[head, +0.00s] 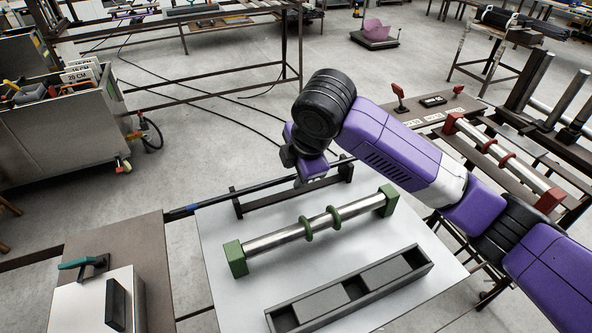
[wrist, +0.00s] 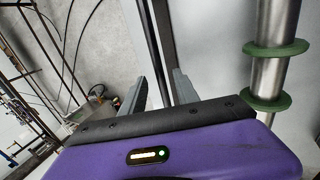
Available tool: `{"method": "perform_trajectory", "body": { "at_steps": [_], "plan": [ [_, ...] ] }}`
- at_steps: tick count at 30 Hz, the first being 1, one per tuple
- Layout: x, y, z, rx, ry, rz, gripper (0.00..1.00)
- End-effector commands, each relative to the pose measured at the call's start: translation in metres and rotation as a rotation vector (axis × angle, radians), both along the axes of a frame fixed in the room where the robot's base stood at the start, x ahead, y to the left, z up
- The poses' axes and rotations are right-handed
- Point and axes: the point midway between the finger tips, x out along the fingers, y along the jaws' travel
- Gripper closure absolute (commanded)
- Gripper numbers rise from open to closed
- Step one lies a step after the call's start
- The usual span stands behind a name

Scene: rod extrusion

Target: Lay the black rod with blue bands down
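The black rod with blue bands (head: 264,187) lies along the dark two-post rack (head: 287,197) at the far edge of the pale tabletop. One blue band shows near its left end, which juts past the table. The rod looks level at the post tops; I cannot tell if it touches both. My gripper (head: 308,178) is over the rod, near the right post, pointing down. In the wrist view, the rod (wrist: 147,45) runs between the two grey fingers of my gripper (wrist: 161,92). The fingers are apart, with gaps beside the rod. My gripper hides part of it in the head view.
A steel rod with green rings (head: 318,222) rests on green end blocks nearer on the tabletop. A grey divided tray (head: 352,290) lies in front. A box with a green handle (head: 90,285) stands left. A red-ended rod rack (head: 500,160) is at right.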

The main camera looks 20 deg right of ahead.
Motion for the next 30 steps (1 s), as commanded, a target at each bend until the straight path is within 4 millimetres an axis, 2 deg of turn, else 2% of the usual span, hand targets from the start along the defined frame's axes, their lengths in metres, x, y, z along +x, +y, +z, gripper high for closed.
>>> {"method": "perform_trajectory", "body": {
  "at_steps": [5,12,16,21,30],
  "plan": [
    [-0.006,0.001,0.014,0.001,-0.002,0.003,0.63],
    [-0.022,0.0,0.05,-0.001,-0.004,0.002,0.63],
    [-0.029,0.001,0.063,0.001,-0.002,0.003,0.63],
    [-0.032,0.0,0.071,0.0,-0.001,0.0,0.63],
    [-0.032,0.0,0.071,0.0,-0.001,0.0,0.63]
  ]
}}
